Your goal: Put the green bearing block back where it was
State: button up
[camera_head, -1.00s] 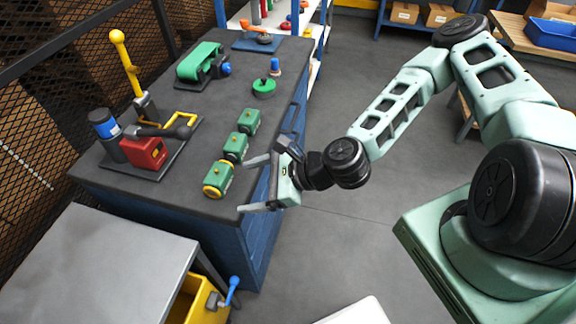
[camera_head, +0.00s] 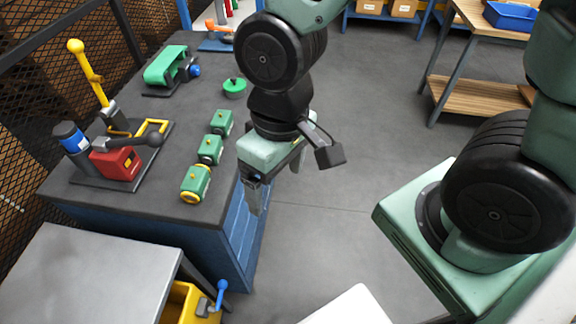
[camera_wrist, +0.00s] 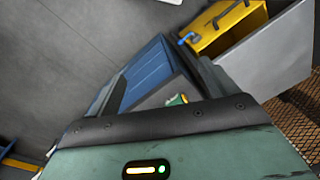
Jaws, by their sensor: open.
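Three green blocks stand in a row along the right side of the dark bench top: a far one (camera_head: 221,122), a middle one (camera_head: 210,150) and a near one (camera_head: 195,183) with a yellow ring on its front. I cannot tell which one is the bearing block. My gripper (camera_head: 276,190) is open and empty, fingers pointing down, just right of the blocks near the bench's right edge. It touches none of them. In the wrist view, part of a green block (camera_wrist: 177,99) shows past the gripper body, which hides the rest.
On the bench (camera_head: 150,212) stand a red clamp device (camera_head: 117,163) with a yellow lever, a small green conveyor (camera_head: 165,65) and a green round knob (camera_head: 234,87). A grey table (camera_head: 90,275) and a yellow bin (camera_head: 190,300) are in front.

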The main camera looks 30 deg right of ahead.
jog(key=s+r+n, duration=0.2)
jog(key=s+r, duration=0.1)
jog(key=r, duration=0.2)
jog(key=shift+n, duration=0.4)
jog(key=shift+d, duration=0.1)
dwell(0.8)
